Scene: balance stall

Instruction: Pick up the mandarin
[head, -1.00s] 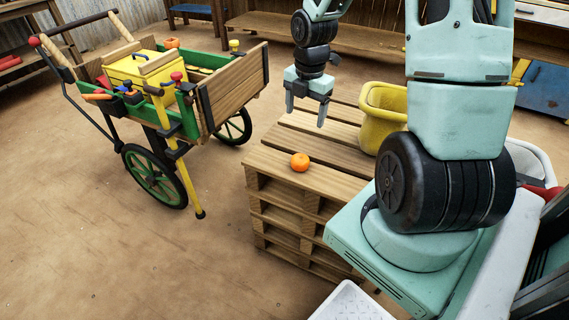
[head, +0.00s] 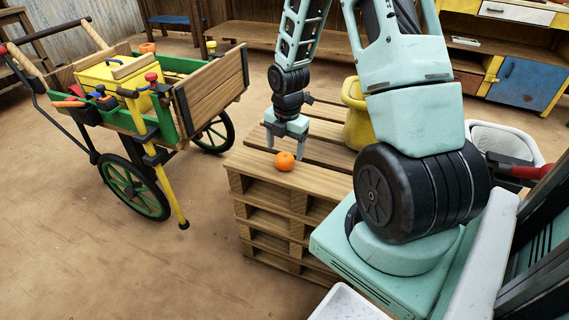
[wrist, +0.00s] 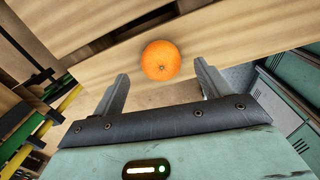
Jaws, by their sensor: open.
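The mandarin (head: 285,161) is a small orange fruit on the top boards of the wooden pallet stack (head: 250,168), near its front left edge. In the wrist view the mandarin (wrist: 161,60) lies just beyond the fingertips, about midway between them. My gripper (head: 287,153) points down close behind the mandarin in the head view. Its two fingers are apart with nothing between them, and they also show in the wrist view (wrist: 163,80). I cannot tell whether a finger touches the fruit.
A yellow tub (head: 358,128) stands on the pallet behind my arm. A green and wooden cart (head: 215,92) with a yellow box (head: 113,76) stands at left. A white bin (head: 500,142) is at right. Open floor lies between cart and pallet.

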